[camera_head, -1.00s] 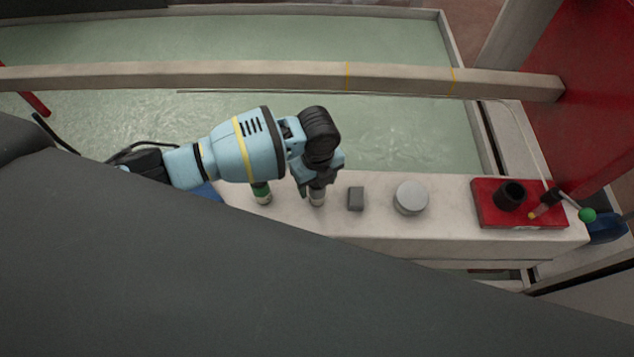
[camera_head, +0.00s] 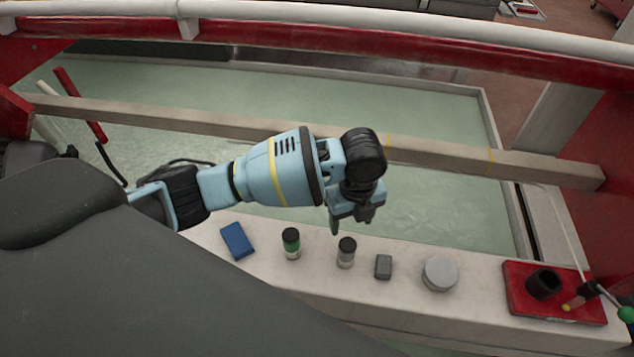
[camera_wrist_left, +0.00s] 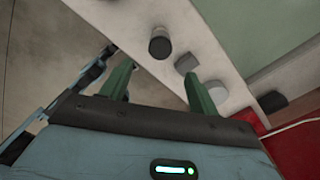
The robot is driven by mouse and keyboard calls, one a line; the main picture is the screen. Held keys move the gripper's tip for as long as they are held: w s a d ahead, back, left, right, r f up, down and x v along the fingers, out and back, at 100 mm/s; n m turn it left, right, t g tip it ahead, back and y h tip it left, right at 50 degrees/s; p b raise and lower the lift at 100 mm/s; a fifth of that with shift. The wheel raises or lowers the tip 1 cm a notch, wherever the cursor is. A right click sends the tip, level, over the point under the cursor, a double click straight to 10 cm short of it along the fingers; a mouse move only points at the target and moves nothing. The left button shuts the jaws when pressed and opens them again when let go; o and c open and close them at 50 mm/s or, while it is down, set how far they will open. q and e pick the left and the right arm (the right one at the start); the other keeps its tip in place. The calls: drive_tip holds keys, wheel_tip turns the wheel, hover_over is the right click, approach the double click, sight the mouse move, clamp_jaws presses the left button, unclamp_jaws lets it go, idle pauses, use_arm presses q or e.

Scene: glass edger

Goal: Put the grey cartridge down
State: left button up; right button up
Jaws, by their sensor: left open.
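The grey cartridge (camera_head: 346,252), a small cylinder with a dark cap, stands upright on the pale ledge (camera_head: 470,308) in the head view. In the left wrist view the cartridge (camera_wrist_left: 160,44) shows its dark top beyond the fingers. My left gripper (camera_head: 350,219) is open and empty, above and behind the cartridge, apart from it. Its two green fingers (camera_wrist_left: 158,74) are spread in the wrist view with nothing between them. A green cartridge (camera_head: 291,243) with a black cap stands to the left of the grey one. My right gripper is not in view.
On the ledge are a blue block (camera_head: 237,240), a small grey block (camera_head: 383,267), a round grey tin (camera_head: 440,273) and a red plate (camera_head: 528,302) with a black cup (camera_head: 543,284). A beam (camera_head: 250,127) crosses the greenish glass (camera_head: 440,215) behind.

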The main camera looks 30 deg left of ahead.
use_arm(q)
drive_tip(key=s+d+f+n+t+h, duration=0.3)
drive_tip(key=s+d+f+n+h, duration=0.4)
drive_tip(key=s+f+n, duration=0.5)
drive_tip(key=s+a+f+n+t+y, duration=0.2)
drive_tip(key=s+a+n, duration=0.4)
drive_tip(key=s, duration=0.3)
drive_tip(key=s+a+f+n+t+y, duration=0.3)
drive_tip(key=s+a+n, duration=0.3)
drive_tip(key=s+a, duration=0.2)
drive_tip(key=shift+s+f+n, duration=0.3)
drive_tip(key=shift+s+f, duration=0.3)
drive_tip(key=shift+f, duration=0.15)
